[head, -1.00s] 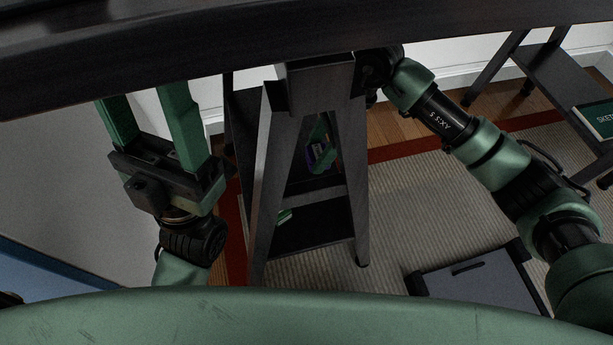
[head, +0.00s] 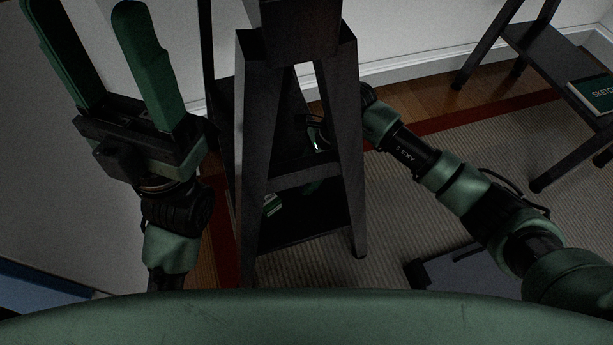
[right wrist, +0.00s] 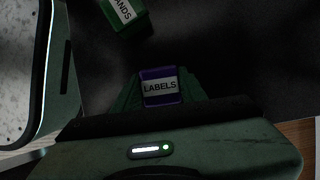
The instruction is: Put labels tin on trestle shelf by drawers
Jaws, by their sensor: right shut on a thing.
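The labels tin (right wrist: 160,88) is purple with a white label reading LABELS. My right gripper (right wrist: 160,98) is shut on it, a green finger on each side. In the head view my right arm reaches behind the dark trestle's right leg, and the gripper is mostly hidden there; I cannot make out the tin. The trestle's low shelf (head: 312,232) is dark and flat. A green tin (head: 271,205) stands on it; in the right wrist view this tin (right wrist: 122,12) shows a label ending in ANDS. My left gripper (head: 88,40) is open and empty left of the trestle.
The trestle's front legs (head: 252,150) and crossbar (head: 305,177) frame the shelf. A grey panel-like object (head: 470,272) lies low on the striped rug (head: 400,215). At the right, another dark trestle holds a sketch book (head: 597,95). The shelf's front middle looks clear.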

